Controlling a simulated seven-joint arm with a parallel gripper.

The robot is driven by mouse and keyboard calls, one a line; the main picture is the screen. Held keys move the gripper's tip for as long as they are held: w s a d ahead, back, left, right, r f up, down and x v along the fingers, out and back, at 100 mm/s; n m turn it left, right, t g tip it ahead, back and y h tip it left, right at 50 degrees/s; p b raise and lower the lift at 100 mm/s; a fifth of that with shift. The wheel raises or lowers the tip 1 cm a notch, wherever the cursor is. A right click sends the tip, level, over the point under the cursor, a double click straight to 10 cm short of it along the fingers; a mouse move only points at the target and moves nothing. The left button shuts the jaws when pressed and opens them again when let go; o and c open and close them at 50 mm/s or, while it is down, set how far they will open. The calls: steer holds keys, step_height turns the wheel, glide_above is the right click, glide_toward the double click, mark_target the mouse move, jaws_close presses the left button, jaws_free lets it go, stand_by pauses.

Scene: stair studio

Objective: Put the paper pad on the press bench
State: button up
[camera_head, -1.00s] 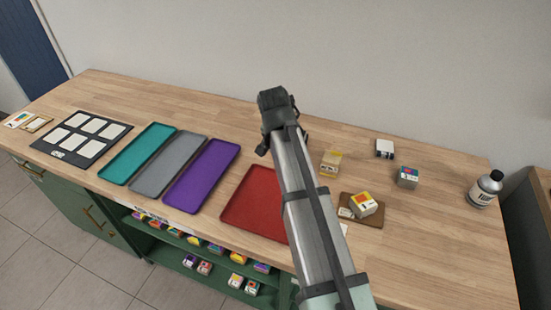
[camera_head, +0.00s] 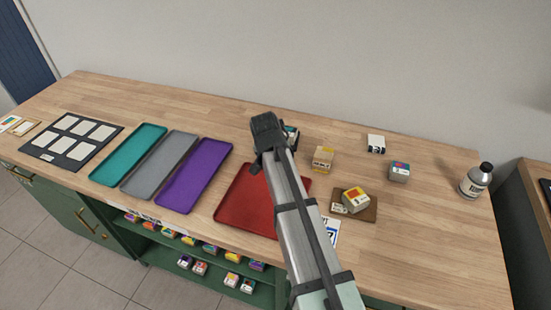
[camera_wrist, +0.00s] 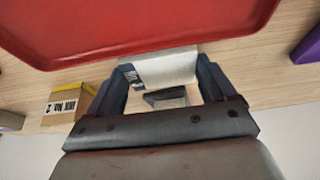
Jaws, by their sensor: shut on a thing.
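My gripper (camera_head: 268,152) is over the bench, just behind the red tray's far edge. In the wrist view my gripper (camera_wrist: 160,80) has its two dark fingers on either side of a white block with dark print (camera_wrist: 162,68), seemingly the paper pad. In the head view a small part of a pale and dark block (camera_head: 292,133) shows beside the gripper; the rest is hidden. The wooden bench top (camera_head: 225,118) lies under everything. No label marks a press bench.
The red tray (camera_head: 236,205) is close to the gripper. Purple (camera_head: 195,175), grey (camera_head: 160,165) and teal (camera_head: 128,155) trays lie left.

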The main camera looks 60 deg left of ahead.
steer(key=shift+f, duration=0.1)
steer(key=o, duration=1)
steer(key=shift+c, duration=0.2)
steer(key=v, duration=1.2)
